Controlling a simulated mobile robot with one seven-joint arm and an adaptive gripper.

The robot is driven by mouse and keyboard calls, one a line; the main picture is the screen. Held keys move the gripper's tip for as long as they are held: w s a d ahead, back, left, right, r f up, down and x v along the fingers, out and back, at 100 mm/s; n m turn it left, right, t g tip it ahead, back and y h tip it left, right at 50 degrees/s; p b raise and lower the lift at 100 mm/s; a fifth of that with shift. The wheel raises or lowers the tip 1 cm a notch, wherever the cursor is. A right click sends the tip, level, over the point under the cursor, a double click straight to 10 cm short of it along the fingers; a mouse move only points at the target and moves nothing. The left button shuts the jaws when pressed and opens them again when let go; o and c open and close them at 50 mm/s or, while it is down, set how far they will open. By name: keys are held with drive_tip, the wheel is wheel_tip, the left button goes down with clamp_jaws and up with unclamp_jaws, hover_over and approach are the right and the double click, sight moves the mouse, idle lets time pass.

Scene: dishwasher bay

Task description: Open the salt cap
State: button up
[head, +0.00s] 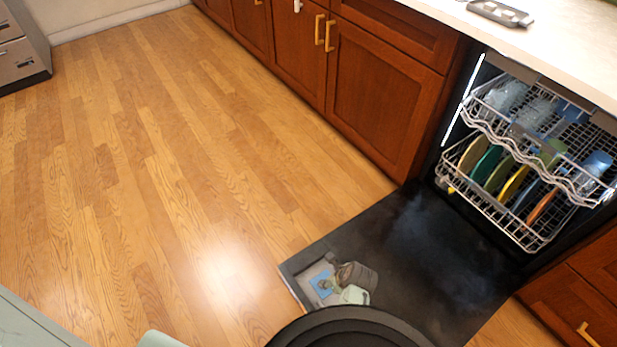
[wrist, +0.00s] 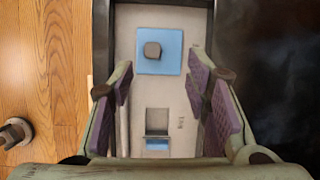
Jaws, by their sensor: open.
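The salt cap appears to be the blue square with a raised grey knob (wrist: 152,50) on a pale panel (wrist: 184,132) set in the dark open dishwasher door. In the head view the blue square (head: 322,283) shows beside my gripper (head: 347,278). In the wrist view my gripper (wrist: 162,85) is open, with its purple finger pads on either side of the panel. The knob lies ahead of the fingertips, near the middle of the gap, and nothing is between the pads. I cannot tell the height of the fingers above the panel.
A recess with a blue strip (wrist: 157,145) lies lower on the panel. The dishwasher door (head: 420,250) is folded down flat. Racks with colored plates and glasses (head: 500,180) stand inside at the right.

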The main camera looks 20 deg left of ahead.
drive_tip(key=w+a+r+n+t+y, duration=0.1)
drive_tip(key=w+a+r+n+t, duration=0.1)
drive_tip(key=w+a+r, duration=0.3)
drive_tip(key=w+a+r+n+t+y+b, duration=0.1)
drive_tip(key=w+a+r+n, duration=0.3)
drive_tip(key=r, duration=0.6)
drive_tip(key=w+a+r+n+t+y+b, duration=0.1)
drive_tip(key=w+a+r+n+t, duration=0.3)
drive_tip(key=w+a+r, duration=0.2)
drive_tip(key=shift+w+r, duration=1.15)
drive_tip(key=shift+r, duration=0.15)
drive_tip(key=shift+a, duration=0.1)
